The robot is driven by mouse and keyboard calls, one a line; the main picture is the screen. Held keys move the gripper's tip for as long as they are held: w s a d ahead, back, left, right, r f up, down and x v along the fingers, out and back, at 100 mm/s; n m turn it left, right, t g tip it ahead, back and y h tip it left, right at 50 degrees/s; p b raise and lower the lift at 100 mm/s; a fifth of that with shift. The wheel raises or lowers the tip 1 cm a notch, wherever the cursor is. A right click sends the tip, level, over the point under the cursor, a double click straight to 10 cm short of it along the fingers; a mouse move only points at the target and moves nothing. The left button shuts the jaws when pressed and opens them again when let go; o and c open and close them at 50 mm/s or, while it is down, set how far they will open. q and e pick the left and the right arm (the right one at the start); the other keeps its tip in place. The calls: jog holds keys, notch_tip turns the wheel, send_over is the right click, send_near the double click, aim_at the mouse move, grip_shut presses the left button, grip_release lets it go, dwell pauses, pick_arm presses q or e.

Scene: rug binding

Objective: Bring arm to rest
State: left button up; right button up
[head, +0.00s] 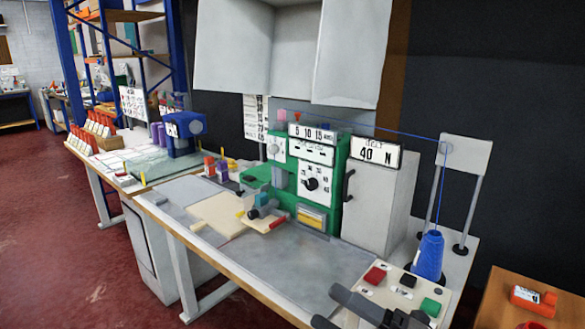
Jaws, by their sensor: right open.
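My right gripper (328,306) is at the bottom edge, over the near right part of the workbench (330,258). Its two dark fingers point left and stand apart, with nothing visible between them. Part of this arm is cut off by the frame. It is just left of and in front of a pale panel (388,298) with red, black and green buttons. My left gripper is not in view.
A green binding machine (334,178) stands at the bench's back, beside a grey cabinet labelled 40 N (378,200). A blue thread cone (429,256) stands at right under a thread stand. An orange bottle (533,300) lies on a wooden table. The grey benchtop's middle is clear.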

jog(key=d+f+m+t+h+b, duration=0.1)
jog(key=d+f+m+t+h, duration=0.2)
jog(key=f+m+h, duration=0.45)
jog(key=d+f+m+t+h+b, duration=0.1)
jog(key=d+f+m+t+h, duration=0.2)
jog(key=m, duration=0.8)
jog(key=s+f+m+g+h, duration=0.2)
jog(key=s+f+m, duration=0.3)
jog(key=f, duration=0.3)
jog(key=s+d+f+m+g+h+b, duration=0.1)
jog(key=s+f+m+g+h, duration=0.2)
jog(key=s+f+m, duration=0.3)
notch_tip(320, 180, down, 3)
jog(key=shift+s+d+r+g, duration=0.15)
jog(key=shift+d+g, duration=0.1)
jog(key=shift+g, duration=0.15)
